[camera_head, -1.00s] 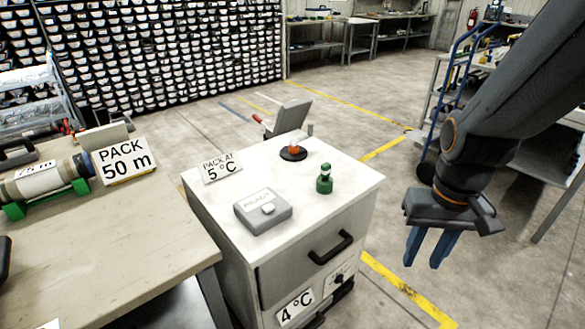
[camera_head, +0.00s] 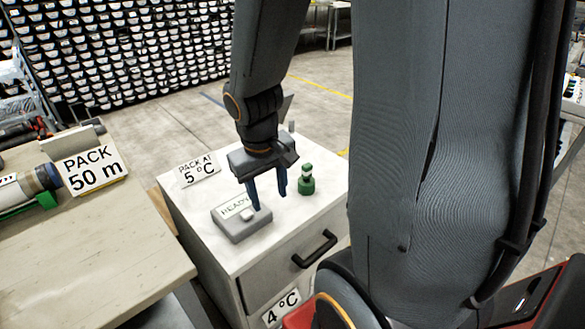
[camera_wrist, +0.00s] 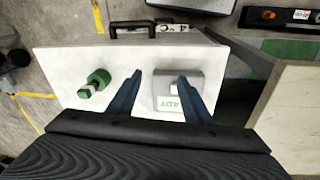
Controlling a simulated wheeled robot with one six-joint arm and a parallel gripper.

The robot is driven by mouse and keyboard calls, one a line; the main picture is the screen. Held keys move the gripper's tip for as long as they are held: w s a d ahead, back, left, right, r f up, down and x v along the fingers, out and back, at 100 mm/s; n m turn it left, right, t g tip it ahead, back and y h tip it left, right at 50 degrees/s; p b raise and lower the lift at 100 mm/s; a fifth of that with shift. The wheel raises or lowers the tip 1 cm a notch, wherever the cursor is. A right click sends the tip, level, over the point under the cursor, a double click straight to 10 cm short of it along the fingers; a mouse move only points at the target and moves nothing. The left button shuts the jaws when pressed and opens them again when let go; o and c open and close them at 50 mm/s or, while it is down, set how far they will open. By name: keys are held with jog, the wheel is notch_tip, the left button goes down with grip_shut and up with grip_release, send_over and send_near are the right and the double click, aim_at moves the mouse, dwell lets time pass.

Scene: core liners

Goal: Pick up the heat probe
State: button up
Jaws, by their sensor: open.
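A small green upright piece with a dark band (camera_head: 306,182) stands on the white cabinet top (camera_head: 205,198); it also shows in the wrist view (camera_wrist: 94,83). I cannot tell for sure whether it is the heat probe. A grey box marked READY (camera_head: 236,222) lies left of it and shows in the wrist view (camera_wrist: 178,82). My gripper (camera_head: 270,201) is open and empty above the cabinet top, between the box and the green piece. In the wrist view, my gripper's (camera_wrist: 160,76) right finger overlaps the box. The spot of the orange piece on a black disc is hidden behind my arm.
A "PACK AT 5 °C" sign (camera_head: 199,171) stands at the cabinet's back left. The cabinet front has a black handle (camera_head: 314,249) and a "4 °C" label (camera_head: 281,309). A wooden bench (camera_head: 95,255) with a "PACK 50 m" sign (camera_head: 92,171) is at the left.

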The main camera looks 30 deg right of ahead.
jog(key=w+d+r+t+p, duration=0.1)
jog(key=w+d+p, duration=0.25)
jog(key=d, duration=0.35)
jog(key=w+d+r+t+p, duration=0.2)
jog(key=w+d+p, duration=0.15)
jog(key=d, duration=0.35)
jog(key=n+y+p, duration=0.2)
jog(key=p, duration=0.2)
send_over(307, 165)
jog(key=s, duration=0.3)
jog(key=shift+f, duration=1.5)
jog(key=b+x, duration=0.1)
jog(key=x, duration=0.1)
jog(key=b+x, duration=0.1)
jog(key=x, duration=0.4)
jog(key=shift+w+d+b, duration=0.25)
jog(key=shift+w+b, duration=0.05)
jog(key=shift+b, duration=0.1)
jog(key=shift+r, duration=0.1)
jog(key=c, duration=1.1)
jog(key=shift+c, duration=0.2)
jog(key=shift+r, duration=0.15)
